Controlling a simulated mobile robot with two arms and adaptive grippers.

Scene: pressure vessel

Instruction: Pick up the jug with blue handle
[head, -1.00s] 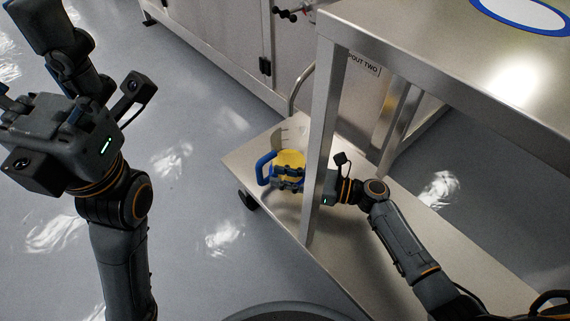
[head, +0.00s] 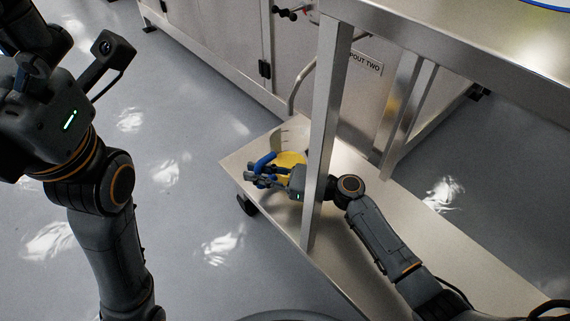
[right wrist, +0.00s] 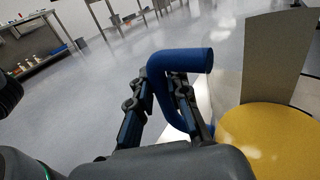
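In the right wrist view, the blue handle (right wrist: 180,62) rises between the two parted fingers of my right gripper (right wrist: 158,95). The right finger is very close to the handle; contact cannot be told.
The shelf (head: 330,262) is long and steel. A steel table leg (head: 325,130) stands in front of my right arm, and the tabletop (head: 470,50) hangs above. A steel cabinet (head: 225,50) is behind. Open floor (head: 190,200) lies left of the shelf.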

